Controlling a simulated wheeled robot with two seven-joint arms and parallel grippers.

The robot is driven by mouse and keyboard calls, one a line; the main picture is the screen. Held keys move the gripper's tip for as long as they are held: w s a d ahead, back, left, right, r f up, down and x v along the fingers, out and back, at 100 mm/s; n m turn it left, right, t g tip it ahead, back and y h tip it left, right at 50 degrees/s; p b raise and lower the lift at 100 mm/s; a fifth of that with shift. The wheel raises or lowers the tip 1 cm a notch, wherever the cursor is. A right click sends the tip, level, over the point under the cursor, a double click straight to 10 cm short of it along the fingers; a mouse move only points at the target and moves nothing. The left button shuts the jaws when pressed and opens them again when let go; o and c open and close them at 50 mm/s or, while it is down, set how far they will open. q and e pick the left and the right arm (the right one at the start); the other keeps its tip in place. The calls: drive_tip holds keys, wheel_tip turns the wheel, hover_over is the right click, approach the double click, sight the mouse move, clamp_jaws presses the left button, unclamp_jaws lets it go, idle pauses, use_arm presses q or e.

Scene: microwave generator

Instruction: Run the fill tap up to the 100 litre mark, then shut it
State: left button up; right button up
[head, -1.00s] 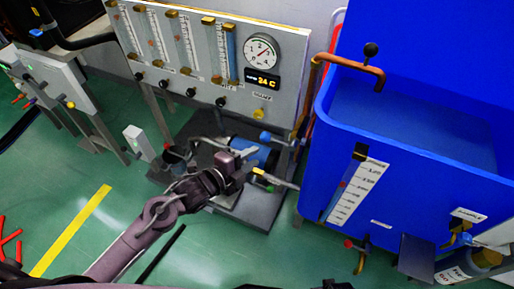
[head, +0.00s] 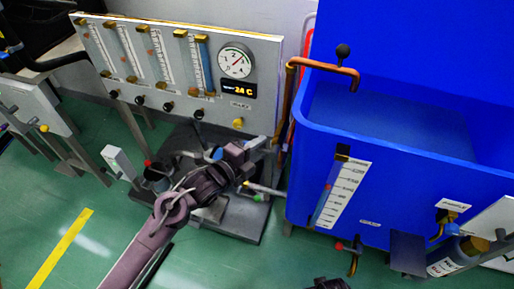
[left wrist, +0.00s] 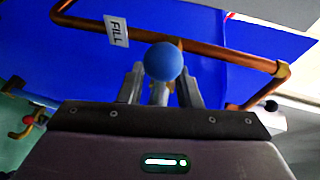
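The blue tank (head: 400,170) stands at the right in the head view, with water (head: 390,122) in it. A white scale (head: 342,195) with a level tube (head: 325,192) is on its front; its figures are too small to read. In the left wrist view a copper pipe (left wrist: 100,27) carries a FILL label (left wrist: 117,31). A round blue knob (left wrist: 163,62) is between or just beyond the tips of my left gripper (left wrist: 161,78). The fingers are apart; I cannot tell if they touch it. In the head view my left gripper (head: 256,146) hides the knob.
A panel (head: 150,70) with flow tubes, a dial (head: 235,60) and a 24 C display stands behind my left arm. A copper spout (head: 322,66) with a black knob (head: 343,51) reaches over the tank rim. A red-knobbed tap (head: 340,246) is low on the tank.

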use_arm(q)
clamp_jaws()
use_arm(e)
drive_tip(key=shift+r, duration=0.1)
use_arm(q)
drive_tip(key=r+m+y+p, duration=0.1)
drive_tip(key=m+p, duration=0.1)
drive_tip(key=p, duration=0.1)
drive_tip(key=shift+r, duration=0.2)
drive_tip(key=shift+d+y, duration=0.1)
drive_tip(key=shift+y, duration=0.2)
use_arm(e)
drive_tip(key=s+d+f, duration=0.1)
drive_tip(key=s+f, duration=0.2)
drive_tip(key=s, duration=0.2)
drive_tip(key=shift+d+f, duration=0.15)
drive_tip(key=shift+s, duration=0.1)
use_arm(q)
unclamp_jaws()
